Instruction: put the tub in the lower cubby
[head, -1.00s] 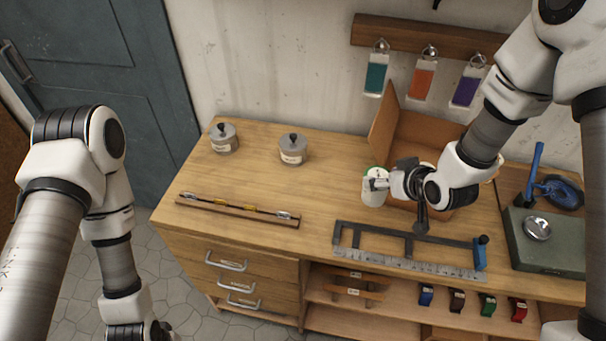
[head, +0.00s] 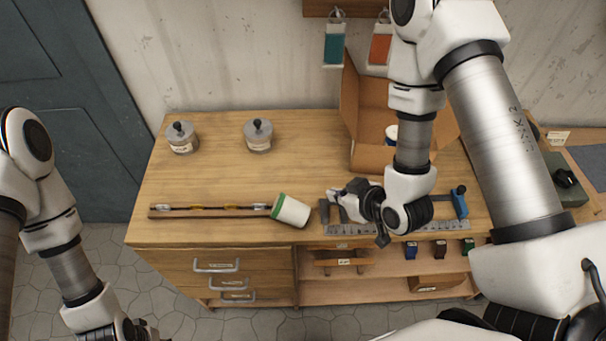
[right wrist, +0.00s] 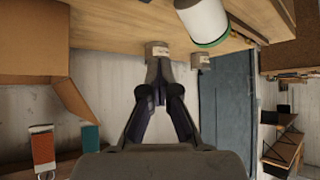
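The tub (head: 293,211) is white with a green lid. It lies tipped on its side on the bench near the front edge, lid towards the left, at the right end of the rail. It also shows at the top of the right wrist view (right wrist: 203,18). My right gripper (head: 335,195) is just right of the tub, apart from it. In the right wrist view its fingers (right wrist: 158,70) come together with nothing between them. The lower cubby (head: 335,290) is under the bench, right of the drawers, partly hidden by my arm. My left gripper (head: 132,332) is cut off at the bottom.
A wooden rail (head: 205,211) lies left of the tub. A metal frame with a ruler (head: 345,229) lies under my right gripper. Two lidded grey pots (head: 183,140) (head: 258,137) stand at the back. An open cardboard box (head: 367,157) holds a white container (head: 391,131).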

